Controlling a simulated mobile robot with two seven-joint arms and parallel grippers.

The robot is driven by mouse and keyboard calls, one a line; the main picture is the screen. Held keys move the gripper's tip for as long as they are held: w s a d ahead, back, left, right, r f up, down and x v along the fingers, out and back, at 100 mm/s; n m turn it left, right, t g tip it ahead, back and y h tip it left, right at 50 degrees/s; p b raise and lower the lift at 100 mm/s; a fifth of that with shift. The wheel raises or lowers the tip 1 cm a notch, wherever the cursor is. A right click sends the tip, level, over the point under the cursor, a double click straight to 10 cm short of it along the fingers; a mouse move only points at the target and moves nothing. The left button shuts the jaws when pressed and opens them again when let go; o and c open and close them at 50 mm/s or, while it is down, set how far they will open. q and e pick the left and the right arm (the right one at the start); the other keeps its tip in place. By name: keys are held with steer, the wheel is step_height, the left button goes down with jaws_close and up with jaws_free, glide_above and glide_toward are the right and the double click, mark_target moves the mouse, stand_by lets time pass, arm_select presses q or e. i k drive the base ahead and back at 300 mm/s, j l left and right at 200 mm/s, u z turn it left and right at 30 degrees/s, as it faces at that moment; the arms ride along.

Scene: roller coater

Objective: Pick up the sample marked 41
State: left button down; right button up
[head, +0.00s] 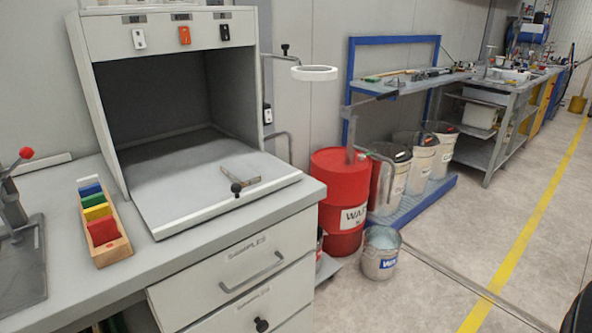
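A wooden rack (117,249) stands on the grey bench at the left. It holds a row of coloured sample plates: a red one (102,230) in front, then yellow (97,211), green (93,199), blue (90,189) and white (87,180). No number can be read on any plate, so I cannot tell which is marked 41. A drawer labelled "SAMPLES" (247,268) is shut under the bench, and its inside is hidden. Neither of my grippers shows in the head view.
An open-fronted grey booth (88,45) stands behind the rack, with a small angled tool (240,184) on its floor. A red-handled device (18,225) is at the far left. A red waste drum (335,183) and bucket (380,255) stand right of the bench.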

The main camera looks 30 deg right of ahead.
mark_target(237, 170)
steer(key=z, duration=0.7)
